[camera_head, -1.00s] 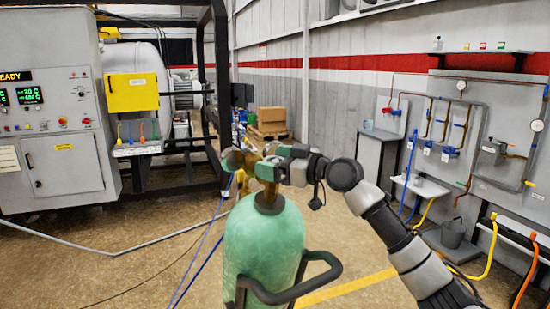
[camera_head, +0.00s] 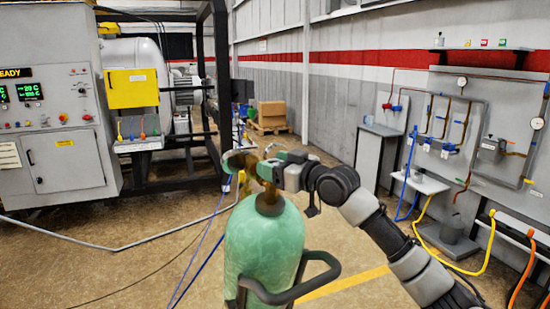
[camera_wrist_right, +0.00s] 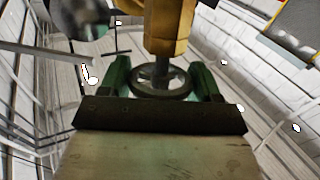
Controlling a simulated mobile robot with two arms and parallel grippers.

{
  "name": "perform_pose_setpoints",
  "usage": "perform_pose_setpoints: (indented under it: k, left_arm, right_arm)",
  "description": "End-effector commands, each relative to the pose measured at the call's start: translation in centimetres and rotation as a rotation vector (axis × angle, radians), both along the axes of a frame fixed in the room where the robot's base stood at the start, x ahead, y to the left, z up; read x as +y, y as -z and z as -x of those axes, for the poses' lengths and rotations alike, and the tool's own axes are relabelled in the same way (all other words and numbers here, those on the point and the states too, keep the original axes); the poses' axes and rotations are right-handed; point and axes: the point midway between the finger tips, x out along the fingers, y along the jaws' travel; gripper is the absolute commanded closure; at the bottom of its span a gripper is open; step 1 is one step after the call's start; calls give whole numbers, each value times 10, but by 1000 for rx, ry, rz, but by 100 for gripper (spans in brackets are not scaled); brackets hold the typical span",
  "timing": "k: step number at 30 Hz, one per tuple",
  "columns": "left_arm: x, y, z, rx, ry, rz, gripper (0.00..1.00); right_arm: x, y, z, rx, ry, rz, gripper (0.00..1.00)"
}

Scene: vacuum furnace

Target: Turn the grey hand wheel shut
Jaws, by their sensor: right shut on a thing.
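The grey hand wheel (camera_wrist_right: 162,94) shows in the right wrist view, on a stem below a brass valve body (camera_wrist_right: 168,25). My right gripper (camera_wrist_right: 163,82) has its two green fingers on either side of the wheel and is shut on it. In the head view the right gripper (camera_head: 276,164) is at the brass valve (camera_head: 268,196) on top of a green gas cylinder (camera_head: 264,245). The wheel is hard to make out there, mostly hidden by the gripper. My left gripper is in neither view.
A black handle bar (camera_head: 290,292) curves around the cylinder's front. A round gauge-like part (camera_head: 233,161) sits left of the valve. A control cabinet (camera_head: 60,165) stands at left, and a wall panel with pipes (camera_head: 455,135) at right. Hoses cross the floor.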

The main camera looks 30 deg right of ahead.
Motion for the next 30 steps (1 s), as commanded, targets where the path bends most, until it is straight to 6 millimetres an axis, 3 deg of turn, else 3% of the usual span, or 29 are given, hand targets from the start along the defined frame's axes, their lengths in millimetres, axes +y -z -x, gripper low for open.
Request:
perform_pose_setpoints:
  k: [7, 26, 27, 30]
  left_arm:
    - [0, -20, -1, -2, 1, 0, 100]
    - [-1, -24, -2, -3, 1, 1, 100]
    - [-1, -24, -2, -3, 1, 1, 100]
    - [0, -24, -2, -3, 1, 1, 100]
  right_arm:
    - [3, -1, 0, -1, 107, -29, 61]
    - [0, 1, 0, -6, 225, -60, 61]
    - [0, 1, 0, -6, 225, -60, 34]
    - [0, 1, 0, -6, 225, -60, 19]
